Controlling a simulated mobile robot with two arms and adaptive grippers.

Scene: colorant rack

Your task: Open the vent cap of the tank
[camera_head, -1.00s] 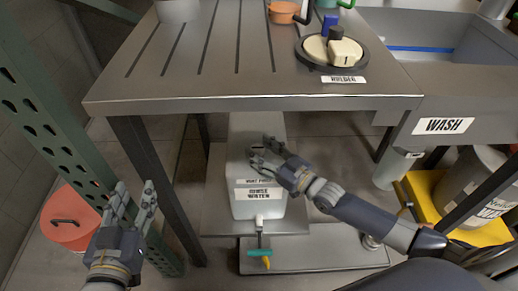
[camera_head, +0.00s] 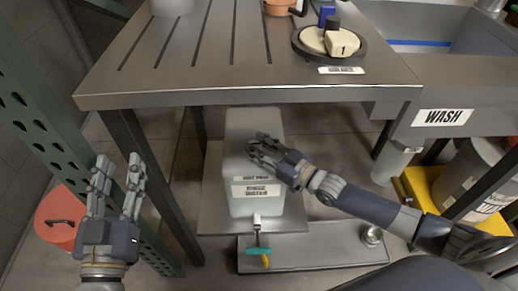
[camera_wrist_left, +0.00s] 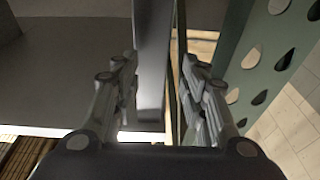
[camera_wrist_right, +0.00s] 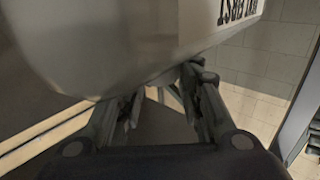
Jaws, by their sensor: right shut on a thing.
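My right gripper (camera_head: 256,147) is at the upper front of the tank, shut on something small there. This appears to be the vent cap, but the fingers hide it. My left gripper (camera_head: 118,164) is open and empty, left of the table leg and away from the tank; its spread fingers also show in the left wrist view (camera_wrist_left: 160,65).
The steel table (camera_head: 240,100) overhangs the tank. Its front-left leg (camera_head: 150,180) stands between my left gripper and the tank. A green perforated post (camera_head: 50,140) and a red container (camera_head: 58,222) are at the left. A yellow stand (camera_head: 425,188) is at the right.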

